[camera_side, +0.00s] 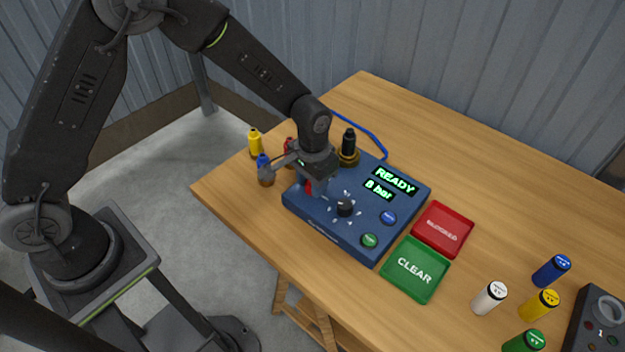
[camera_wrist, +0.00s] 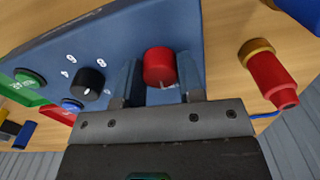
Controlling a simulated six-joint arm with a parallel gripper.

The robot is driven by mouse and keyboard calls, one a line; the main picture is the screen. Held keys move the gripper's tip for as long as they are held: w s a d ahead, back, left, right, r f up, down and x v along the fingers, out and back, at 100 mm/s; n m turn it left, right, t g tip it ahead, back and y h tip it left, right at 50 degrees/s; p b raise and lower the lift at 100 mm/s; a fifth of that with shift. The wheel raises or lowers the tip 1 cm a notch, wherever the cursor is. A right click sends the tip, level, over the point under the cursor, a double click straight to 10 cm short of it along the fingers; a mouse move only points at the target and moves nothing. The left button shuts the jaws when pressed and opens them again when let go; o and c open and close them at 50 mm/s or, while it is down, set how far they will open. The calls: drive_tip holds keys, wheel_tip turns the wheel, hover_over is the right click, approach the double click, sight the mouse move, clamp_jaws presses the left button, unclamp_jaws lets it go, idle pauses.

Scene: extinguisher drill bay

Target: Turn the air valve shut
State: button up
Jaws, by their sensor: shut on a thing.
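A blue control box (camera_side: 330,232) sits on the wooden table, with a display reading "READY" and "8 bar". A red knob, which looks like the air valve (camera_wrist: 158,66), stands on the box's top face. In the side view the red knob (camera_side: 309,187) shows only partly, under my gripper. My gripper (camera_side: 315,185) points down over the left part of the box. In the wrist view my gripper (camera_wrist: 160,84) has one finger on each side of the red knob and is shut on it. Its markings cannot be read.
A black dial (camera_side: 345,207), a blue button (camera_side: 388,218) and a green button (camera_side: 370,240) are close by on the box. A black-topped brass fitting (camera_side: 348,148) stands behind. Small cylinders, including a yellow one (camera_side: 256,143), stand left. Red (camera_side: 443,229) and green "CLEAR" (camera_side: 415,270) trays lie right.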

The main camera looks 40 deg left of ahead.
drive_tip(key=shift+n, duration=0.6)
drive_tip(key=o, duration=0.9)
wheel_tip(320, 180, up, 14)
drive_tip(key=shift+f, duration=0.1)
idle(0.4)
